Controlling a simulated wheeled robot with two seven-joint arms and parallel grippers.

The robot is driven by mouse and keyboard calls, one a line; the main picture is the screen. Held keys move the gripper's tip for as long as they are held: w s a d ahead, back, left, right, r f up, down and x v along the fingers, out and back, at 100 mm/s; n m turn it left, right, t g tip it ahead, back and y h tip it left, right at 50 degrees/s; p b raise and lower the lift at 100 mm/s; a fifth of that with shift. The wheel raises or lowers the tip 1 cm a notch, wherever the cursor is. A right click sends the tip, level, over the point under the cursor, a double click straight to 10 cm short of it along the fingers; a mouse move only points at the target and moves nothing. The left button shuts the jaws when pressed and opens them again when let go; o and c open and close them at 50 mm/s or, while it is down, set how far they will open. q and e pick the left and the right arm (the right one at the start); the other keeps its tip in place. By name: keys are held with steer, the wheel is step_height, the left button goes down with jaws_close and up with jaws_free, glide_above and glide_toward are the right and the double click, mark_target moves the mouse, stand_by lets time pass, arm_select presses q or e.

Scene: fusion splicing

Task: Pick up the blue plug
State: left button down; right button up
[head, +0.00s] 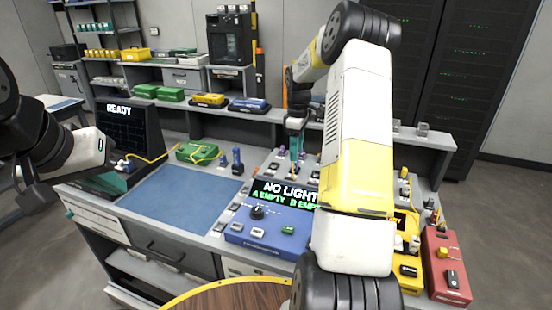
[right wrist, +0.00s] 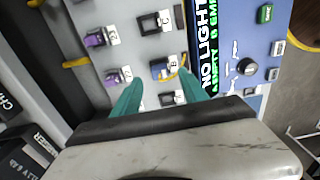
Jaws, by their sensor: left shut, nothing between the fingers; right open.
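The blue plug (right wrist: 160,68) sits in the socket labelled B on the grey panel in the right wrist view, with a yellow cable curving beside it. My right gripper (right wrist: 160,88) is open, its two teal fingers on either side of the plug's position in the picture. I cannot tell whether they touch it. In the head view my right gripper (head: 296,148) points down over the panel, and I cannot make the plug out there. My left gripper (head: 122,166) is shut and empty at the left, near the READY screen.
Purple plugs (right wrist: 97,39) sit in neighbouring sockets. The blue tester (head: 262,236) with its NO LIGHT display is beside the panel. A blue mat (head: 180,198) lies clear on the bench. A green case (head: 200,153) and a red box (head: 447,265) stand on either side.

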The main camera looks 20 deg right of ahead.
mark_target(295, 166)
step_height(295, 166, down, 6)
steer(key=shift+w+a+r, duration=0.1)
steer(key=shift+w+r, duration=0.05)
jaws_close()
stand_by(0.3)
